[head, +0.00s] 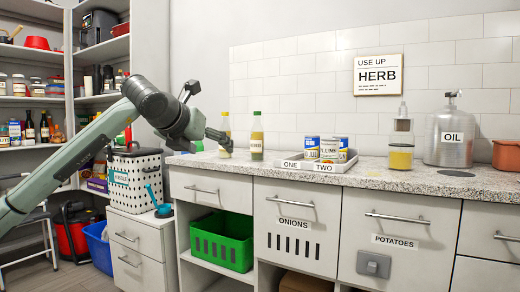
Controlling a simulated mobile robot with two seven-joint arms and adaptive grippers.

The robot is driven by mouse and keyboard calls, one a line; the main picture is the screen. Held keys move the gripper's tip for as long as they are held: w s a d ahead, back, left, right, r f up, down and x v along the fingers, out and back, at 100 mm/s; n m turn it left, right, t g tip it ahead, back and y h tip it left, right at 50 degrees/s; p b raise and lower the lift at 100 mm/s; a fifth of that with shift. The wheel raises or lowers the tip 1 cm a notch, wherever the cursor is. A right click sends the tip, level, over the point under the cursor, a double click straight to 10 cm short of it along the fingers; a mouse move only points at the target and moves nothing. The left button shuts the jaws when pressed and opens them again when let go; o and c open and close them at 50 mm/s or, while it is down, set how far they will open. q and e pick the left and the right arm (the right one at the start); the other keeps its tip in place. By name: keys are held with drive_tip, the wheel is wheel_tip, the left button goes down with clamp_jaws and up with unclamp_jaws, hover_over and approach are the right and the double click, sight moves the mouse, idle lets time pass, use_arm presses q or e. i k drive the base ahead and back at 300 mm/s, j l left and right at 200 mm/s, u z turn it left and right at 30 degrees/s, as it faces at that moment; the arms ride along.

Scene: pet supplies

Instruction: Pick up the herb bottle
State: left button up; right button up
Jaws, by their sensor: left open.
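Two bottles stand side by side at the left end of the speckled counter in the head view. The right bottle (257,136) is olive-coloured with a green cap and a pale label, too small to read surely. The left bottle (225,124) is pale yellow with a yellowish cap, its lower part partly covered by my gripper. I cannot tell by label which is the herb bottle. My left gripper (209,115) is open and empty, just left of the left bottle, with one finger overlapping it in the picture. Whether they touch is unclear. My right gripper is out of view.
A tray (316,167) marked ONE and TWO holds several cans right of the bottles. Farther right are a dispenser (401,157), an OIL canister (450,135) and an orange pot (507,155).

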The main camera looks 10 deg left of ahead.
sight(258, 132)
drive_tip(key=i+l, duration=0.15)
drive_tip(key=i, duration=1.1)
